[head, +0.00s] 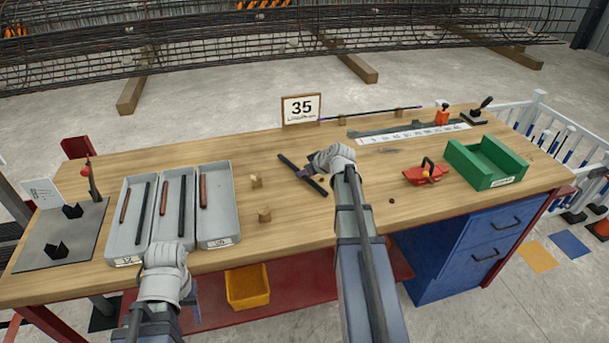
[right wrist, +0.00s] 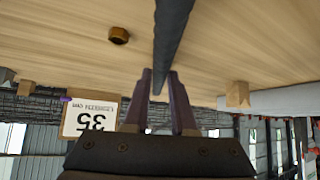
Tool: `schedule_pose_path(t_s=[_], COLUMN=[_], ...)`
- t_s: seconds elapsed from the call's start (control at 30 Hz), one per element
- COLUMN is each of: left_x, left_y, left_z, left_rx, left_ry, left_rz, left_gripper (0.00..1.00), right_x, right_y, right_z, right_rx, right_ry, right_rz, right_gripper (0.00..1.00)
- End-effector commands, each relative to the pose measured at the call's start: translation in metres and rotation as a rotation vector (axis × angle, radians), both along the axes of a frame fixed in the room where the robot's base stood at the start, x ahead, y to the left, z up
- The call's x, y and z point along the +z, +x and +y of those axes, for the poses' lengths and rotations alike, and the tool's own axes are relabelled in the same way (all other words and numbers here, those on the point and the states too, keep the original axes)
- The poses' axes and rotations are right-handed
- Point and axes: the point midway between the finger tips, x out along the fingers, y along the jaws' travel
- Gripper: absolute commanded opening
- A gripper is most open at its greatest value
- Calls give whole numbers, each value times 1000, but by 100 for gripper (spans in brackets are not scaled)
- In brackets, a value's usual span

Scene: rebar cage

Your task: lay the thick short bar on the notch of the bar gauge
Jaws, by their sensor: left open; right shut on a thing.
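My right gripper (head: 307,172) is shut on a dark bar (head: 316,185), held slantwise over the middle of the table. In the right wrist view the bar (right wrist: 172,40) runs between the two fingers (right wrist: 160,100). The gap between bar and tabletop is hard to judge. A long grey piece with a white marked strip (head: 413,134), which looks like the bar gauge, lies at the back right of the table. Its notches are too small to make out. My left gripper (head: 194,308) is open by the table's front edge, partly hidden by its wrist.
Three grey trays (head: 218,240) with brown and dark bars stand at the left. A sign reading 35 (head: 301,109) stands at the back. Small wooden blocks (head: 264,215), a red tool (head: 427,175) and a green bin (head: 487,162) are also on the table.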

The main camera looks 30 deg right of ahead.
Motion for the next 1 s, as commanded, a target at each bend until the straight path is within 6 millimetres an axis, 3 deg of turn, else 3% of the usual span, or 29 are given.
schedule_pose_path(t_s=[0.2,0.23,0.5,0.77,1.0], left_x=[-4,-3,-2,0,29], left_y=[0,0,0,0,0], left_z=[0,0,0,0,0], left_rx=[0,0,0,0,0], left_ry=[0,0,0,0,0], left_rz=[0,0,0,0,0], left_gripper=[50,50,50,50,50], right_x=[-3,-3,-2,0,29], right_y=[0,0,0,0,-23], right_z=[0,0,0,0,-2], right_rx=[-1,0,0,0,-1], right_ry=[1,0,0,0,1], right_rz=[-2,0,0,0,0], right_gripper=[0,27,54,54,54])
